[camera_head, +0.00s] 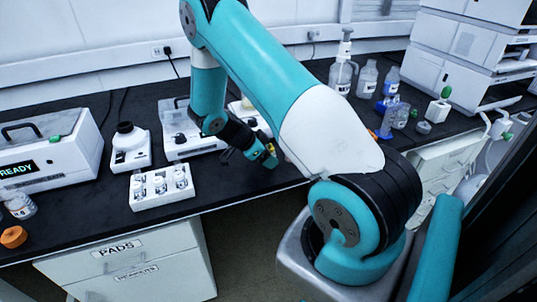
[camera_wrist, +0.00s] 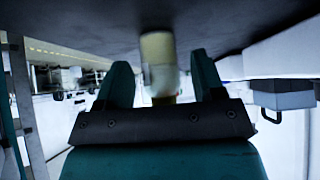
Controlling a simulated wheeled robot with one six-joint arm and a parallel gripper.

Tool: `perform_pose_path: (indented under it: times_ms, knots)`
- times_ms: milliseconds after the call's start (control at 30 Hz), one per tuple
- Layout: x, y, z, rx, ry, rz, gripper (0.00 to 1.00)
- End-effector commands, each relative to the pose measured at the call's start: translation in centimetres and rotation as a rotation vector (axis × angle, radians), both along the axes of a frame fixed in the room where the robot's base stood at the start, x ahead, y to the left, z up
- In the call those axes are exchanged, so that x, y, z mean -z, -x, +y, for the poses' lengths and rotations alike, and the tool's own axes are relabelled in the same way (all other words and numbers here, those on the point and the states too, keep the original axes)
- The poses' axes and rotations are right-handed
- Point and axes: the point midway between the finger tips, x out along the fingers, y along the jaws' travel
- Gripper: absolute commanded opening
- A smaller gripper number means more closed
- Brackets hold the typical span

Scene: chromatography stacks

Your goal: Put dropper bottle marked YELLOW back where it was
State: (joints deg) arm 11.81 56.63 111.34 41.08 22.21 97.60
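My gripper (camera_head: 264,157) is low over the bench, behind and left of my forearm in the head view. In the wrist view, which looks upside down, its two teal fingers (camera_wrist: 162,75) stand apart. A blurred, pale cylinder with a yellowish end (camera_wrist: 157,47) and a whitish part lies between and beyond them. It looks like a small bottle, with a gap showing on each side. Its label is not readable, so I cannot confirm it is the YELLOW dropper bottle. A white rack (camera_head: 162,202) with several small bottles stands left of my gripper.
Another white device (camera_head: 190,148) stands just left of my gripper. Bottles (camera_head: 367,78) and glassware stand at right. Bare bench lies between rack and gripper.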

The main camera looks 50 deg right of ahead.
Motion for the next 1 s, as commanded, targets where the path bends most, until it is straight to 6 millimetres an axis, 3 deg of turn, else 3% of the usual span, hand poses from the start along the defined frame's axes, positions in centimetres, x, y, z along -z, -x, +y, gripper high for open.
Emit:
perform_pose_path:
  times_ms: [267, 700, 1000]
  knots:
    - [-0.8, -0.3, 0.3, -0.002, 0.000, -0.002, 0.62]
    - [-7.6, -3.4, 5.3, -0.003, 0.000, -0.004, 0.62]
    - [-9.5, -4.2, 6.7, -0.004, -0.003, 0.000, 0.62]
